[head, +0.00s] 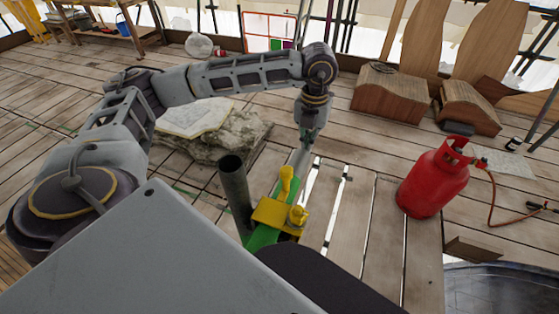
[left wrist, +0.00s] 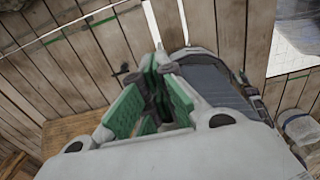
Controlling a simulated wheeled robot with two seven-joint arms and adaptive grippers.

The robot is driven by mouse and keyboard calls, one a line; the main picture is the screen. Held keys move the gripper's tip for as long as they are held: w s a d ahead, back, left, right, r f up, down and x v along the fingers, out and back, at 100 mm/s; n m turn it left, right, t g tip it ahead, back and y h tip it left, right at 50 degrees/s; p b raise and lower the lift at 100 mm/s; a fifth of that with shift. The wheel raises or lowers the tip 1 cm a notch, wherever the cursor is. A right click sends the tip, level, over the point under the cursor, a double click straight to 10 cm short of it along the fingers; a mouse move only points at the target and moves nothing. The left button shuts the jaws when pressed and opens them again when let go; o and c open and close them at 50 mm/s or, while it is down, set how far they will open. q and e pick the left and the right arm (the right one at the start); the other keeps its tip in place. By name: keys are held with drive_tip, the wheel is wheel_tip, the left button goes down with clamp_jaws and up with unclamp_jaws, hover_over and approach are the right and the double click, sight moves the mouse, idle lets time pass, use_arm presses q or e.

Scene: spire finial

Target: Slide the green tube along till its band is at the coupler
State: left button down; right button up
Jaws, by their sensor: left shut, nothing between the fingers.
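I cannot make out the band on the tube. A pale grey strip runs on from the coupler toward my left gripper (head: 306,142). This gripper points down beyond the coupler, apart from it, and is shut and empty. In the left wrist view its green-padded fingers (left wrist: 156,68) meet at the tips. My right gripper is not in view.
A dark upright pipe (head: 235,190) stands just left of the coupler. A pale stone block with a sheet on top (head: 225,145) lies behind it. A red gas cylinder (head: 434,180) with a hose stands to the right. Planks between are mostly clear.

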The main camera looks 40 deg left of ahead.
use_arm(q)
drive_tip(key=shift+r, duration=0.15)
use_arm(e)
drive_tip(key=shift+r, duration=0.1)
use_arm(q)
wheel_tip(320, 180, up, 8)
drive_tip(key=p, duration=0.4)
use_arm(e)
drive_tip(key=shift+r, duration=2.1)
use_arm(q)
drive_tip(key=shift+s, duration=0.1)
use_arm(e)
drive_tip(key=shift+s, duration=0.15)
